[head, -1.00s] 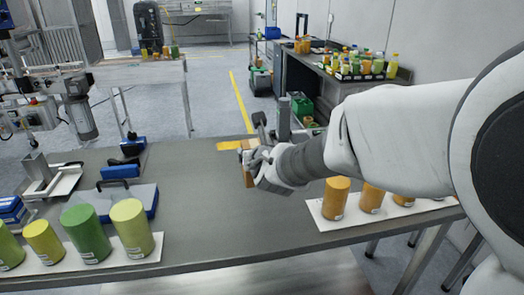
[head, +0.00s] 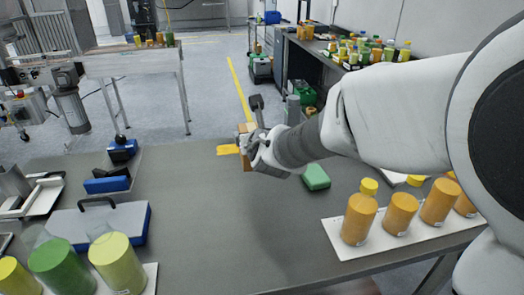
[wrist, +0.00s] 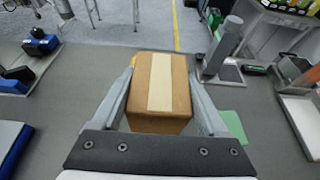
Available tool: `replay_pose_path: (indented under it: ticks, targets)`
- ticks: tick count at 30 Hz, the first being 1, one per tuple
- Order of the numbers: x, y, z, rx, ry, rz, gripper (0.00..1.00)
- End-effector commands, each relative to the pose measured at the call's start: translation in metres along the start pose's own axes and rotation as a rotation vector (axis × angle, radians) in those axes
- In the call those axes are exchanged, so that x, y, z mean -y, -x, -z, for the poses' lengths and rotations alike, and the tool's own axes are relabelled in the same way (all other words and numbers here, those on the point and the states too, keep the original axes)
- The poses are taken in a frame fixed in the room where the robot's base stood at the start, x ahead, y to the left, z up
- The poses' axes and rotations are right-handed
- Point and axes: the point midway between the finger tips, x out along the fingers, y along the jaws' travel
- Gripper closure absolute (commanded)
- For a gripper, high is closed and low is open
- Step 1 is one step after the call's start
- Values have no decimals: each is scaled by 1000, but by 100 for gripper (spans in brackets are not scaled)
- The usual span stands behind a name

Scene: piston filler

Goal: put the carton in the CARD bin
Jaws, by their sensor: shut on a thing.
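The carton (wrist: 160,90) is a small brown box with a pale tape strip along its top. My gripper (wrist: 160,108) is shut on it, one finger along each side. In the head view the carton (head: 243,141) shows only in part, behind my gripper (head: 255,150), near the far edge of the grey table. From these views I cannot tell how far it is above the table. I cannot make out a bin marked CARD in either view.
Orange containers stand on a white mat (head: 345,243) at right. A green block (head: 315,177) lies right of my gripper. A blue-edged case (head: 95,224) and green and yellow containers are at left. A metal stand (wrist: 222,50) rises close by on the right. The table's middle is clear.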

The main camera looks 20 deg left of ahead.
Motion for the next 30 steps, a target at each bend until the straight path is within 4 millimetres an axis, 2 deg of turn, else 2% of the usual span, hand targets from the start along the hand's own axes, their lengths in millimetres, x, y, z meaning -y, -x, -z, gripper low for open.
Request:
replay_pose_path:
  ticks: [5, 13, 18, 25, 30]
  targets:
    - [-24, -2, 14, -4, 2, -5, 77]
    - [-82, -10, 50, -4, 5, -5, 77]
    - [-108, -13, 65, -1, 2, -2, 77]
    - [-115, -17, 77, -2, 2, 1, 77]
    - [-115, -27, 101, -3, 3, 1, 77]
